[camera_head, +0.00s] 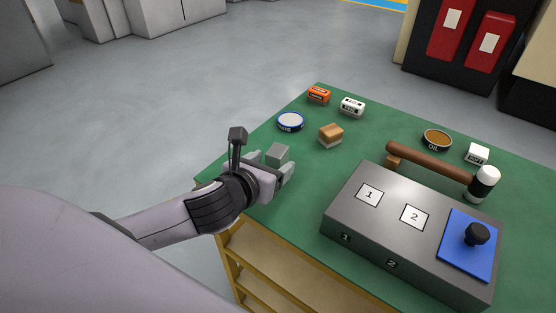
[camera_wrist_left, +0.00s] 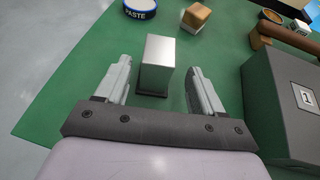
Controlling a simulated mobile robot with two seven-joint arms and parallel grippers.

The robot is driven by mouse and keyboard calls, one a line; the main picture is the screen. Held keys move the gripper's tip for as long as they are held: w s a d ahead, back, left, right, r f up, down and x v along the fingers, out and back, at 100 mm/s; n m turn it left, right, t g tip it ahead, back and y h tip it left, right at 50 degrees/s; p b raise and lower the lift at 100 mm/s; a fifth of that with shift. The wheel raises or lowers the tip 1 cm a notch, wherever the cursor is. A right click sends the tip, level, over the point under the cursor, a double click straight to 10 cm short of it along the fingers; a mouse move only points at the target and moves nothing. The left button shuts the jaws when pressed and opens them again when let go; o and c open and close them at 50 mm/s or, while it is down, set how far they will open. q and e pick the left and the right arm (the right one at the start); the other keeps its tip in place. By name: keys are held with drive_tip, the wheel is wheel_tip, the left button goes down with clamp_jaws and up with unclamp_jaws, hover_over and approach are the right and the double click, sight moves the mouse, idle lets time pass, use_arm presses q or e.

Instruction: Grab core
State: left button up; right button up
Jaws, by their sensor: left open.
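A grey metal block (camera_head: 278,154), which looks like the core, stands on the green table (camera_head: 300,215) near its left edge. In the left wrist view the block (camera_wrist_left: 157,65) is upright, just beyond and between my left gripper's fingers. My left gripper (camera_head: 281,170) is open, with a finger to each side of the block and gaps on both sides (camera_wrist_left: 160,90). In the head view the gripper hides the block's lower part. My right gripper is not in view.
A grey box (camera_head: 385,235) marked 1 and 2, with a blue plate (camera_head: 469,245) and black knob, stands to the right. A mallet (camera_head: 430,165) lies behind it. A paste tin (camera_head: 290,121), a wood-topped block (camera_head: 331,134) and an oil tin (camera_head: 437,139) are farther back.

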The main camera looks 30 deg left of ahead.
sight(272, 161)
use_arm(q)
drive_tip(key=shift+x, duration=2.2)
drive_tip(key=shift+s+a+f, duration=0.1)
drive_tip(key=shift+a+f, duration=0.1)
drive_tip(key=c, duration=1.2)
drive_tip(key=shift+r, duration=0.1)
clamp_jaws()
drive_tip(key=shift+r, duration=0.1)
